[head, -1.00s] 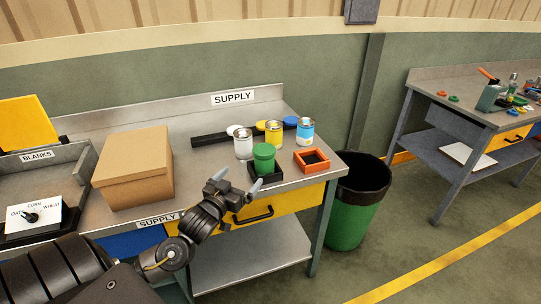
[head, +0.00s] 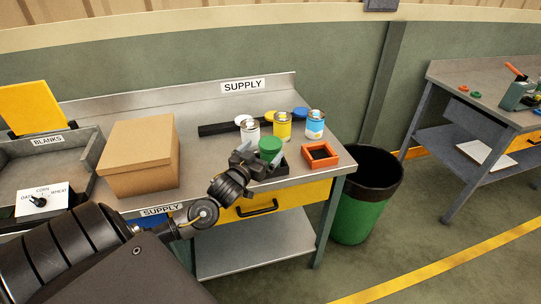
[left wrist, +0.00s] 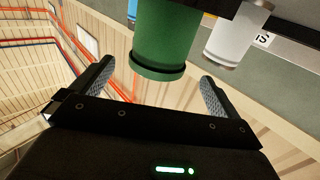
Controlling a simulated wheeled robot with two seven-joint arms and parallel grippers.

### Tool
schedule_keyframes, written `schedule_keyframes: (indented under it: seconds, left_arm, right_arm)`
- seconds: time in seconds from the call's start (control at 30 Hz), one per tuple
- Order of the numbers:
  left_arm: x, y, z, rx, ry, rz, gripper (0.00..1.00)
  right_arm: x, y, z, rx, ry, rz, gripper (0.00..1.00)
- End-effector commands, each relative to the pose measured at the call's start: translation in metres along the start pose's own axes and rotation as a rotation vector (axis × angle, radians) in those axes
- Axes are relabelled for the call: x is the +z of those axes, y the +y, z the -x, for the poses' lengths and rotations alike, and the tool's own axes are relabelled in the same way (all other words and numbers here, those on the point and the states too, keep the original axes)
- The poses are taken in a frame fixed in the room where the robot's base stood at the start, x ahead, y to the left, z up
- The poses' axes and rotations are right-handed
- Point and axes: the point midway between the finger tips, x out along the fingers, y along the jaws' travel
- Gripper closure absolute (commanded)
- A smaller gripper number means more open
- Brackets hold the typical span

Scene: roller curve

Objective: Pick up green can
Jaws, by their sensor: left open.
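In the left wrist view, which looks upside down, the green can (left wrist: 160,40) is ahead of the gap between the two spread fingers of my left gripper (left wrist: 158,74). I cannot tell whether the fingertips reach either side of it. My right gripper is not in view.
White (head: 249,131), yellow (head: 283,126) and blue-and-white (head: 315,125) cans stand just behind. An orange tray (head: 334,161) is to the right, a cardboard box (head: 140,160) to the left. A green bin (head: 357,213) stands beside the bench (head: 208,157).

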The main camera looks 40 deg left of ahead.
Motion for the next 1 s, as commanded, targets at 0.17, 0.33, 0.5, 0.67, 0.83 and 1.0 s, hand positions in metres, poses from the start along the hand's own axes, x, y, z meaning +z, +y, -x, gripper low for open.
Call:
schedule_keyframes:
  seconds: [0.17,0.33,0.5,0.67,0.83,1.0]
  left_arm:
    - [-0.006,0.002,-0.020,0.000,0.001,-0.001,0.00]
    - [-0.004,0.004,-0.044,0.001,0.001,-0.001,0.00]
    - [-0.001,0.004,-0.052,0.002,-0.001,-0.001,0.00]
    - [-0.001,0.004,-0.052,0.002,-0.001,-0.001,0.00]
    - [-0.001,0.004,-0.052,0.002,0.000,0.000,0.20]
    - [-0.001,0.004,-0.052,0.002,0.000,0.000,0.42]
  right_arm:
    - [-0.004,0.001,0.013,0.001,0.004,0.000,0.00]
    - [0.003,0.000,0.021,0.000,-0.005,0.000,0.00]
    - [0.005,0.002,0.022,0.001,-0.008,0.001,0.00]
    - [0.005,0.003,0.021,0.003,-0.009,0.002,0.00]
    - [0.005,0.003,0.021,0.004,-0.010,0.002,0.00]
    - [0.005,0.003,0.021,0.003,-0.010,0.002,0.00]
